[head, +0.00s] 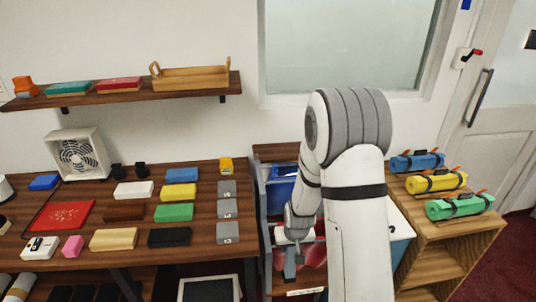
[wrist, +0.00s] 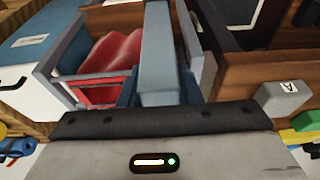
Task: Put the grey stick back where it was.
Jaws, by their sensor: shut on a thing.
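My gripper (head: 292,245) hangs low beside the right end of the dark wooden counter, in front of a rack. In the wrist view my gripper (wrist: 160,98) is shut on a long grey stick (wrist: 157,45), which points away from the jaws. The stick's far end runs out of the top of the picture. In the head view the stick cannot be told clearly from the gripper.
Grey labelled blocks (head: 228,233) line the counter's (head: 205,245) right edge, beside several coloured blocks. The rack holds a blue bin (head: 283,188) and a red bin (head: 315,254). A wooden cabinet (head: 437,232) with rolled bundles stands at right.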

